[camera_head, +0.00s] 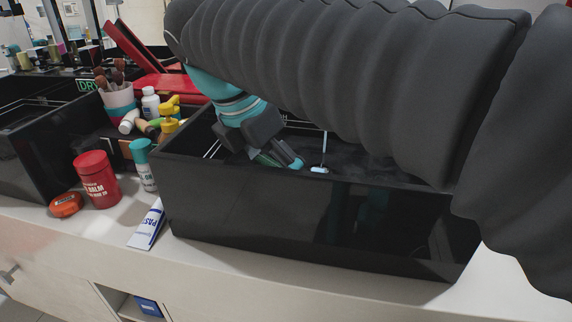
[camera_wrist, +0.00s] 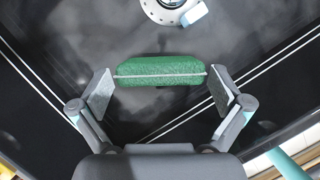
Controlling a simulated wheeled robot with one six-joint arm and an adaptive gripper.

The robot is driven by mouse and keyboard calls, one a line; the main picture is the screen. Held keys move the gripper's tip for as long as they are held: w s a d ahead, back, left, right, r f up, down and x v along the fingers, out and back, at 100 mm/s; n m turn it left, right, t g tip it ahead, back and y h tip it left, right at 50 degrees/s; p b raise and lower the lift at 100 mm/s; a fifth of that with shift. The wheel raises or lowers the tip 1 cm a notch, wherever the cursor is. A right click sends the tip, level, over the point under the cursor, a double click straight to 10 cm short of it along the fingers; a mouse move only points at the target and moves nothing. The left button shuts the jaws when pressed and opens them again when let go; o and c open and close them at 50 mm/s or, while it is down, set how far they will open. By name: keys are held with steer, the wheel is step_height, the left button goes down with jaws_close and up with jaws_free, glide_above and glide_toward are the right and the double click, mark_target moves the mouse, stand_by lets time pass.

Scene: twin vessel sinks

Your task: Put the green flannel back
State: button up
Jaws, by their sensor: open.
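The green flannel (camera_wrist: 160,66) is a small rolled, textured bundle with a thin pale line across it. In the wrist view it lies between the two fingers of my gripper (camera_wrist: 160,82), which is open. Gaps show between the flannel and both fingers. In the head view my gripper (camera_head: 275,152) reaches down into the black sink (camera_head: 240,205) on the right. A small bit of green (camera_head: 265,158) shows there beside the fingers; the rest of the flannel is hidden. I cannot tell its exact height above the basin floor.
A round drain (camera_wrist: 165,10) with a pale blue piece lies ahead of the flannel. Tall black sink walls surround my gripper. To the left stand a red tub (camera_head: 97,180), a teal-capped bottle (camera_head: 143,165), a yellow pump bottle (camera_head: 169,118) and a brush cup (camera_head: 118,98).

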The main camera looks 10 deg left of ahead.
steer(key=c, duration=0.7)
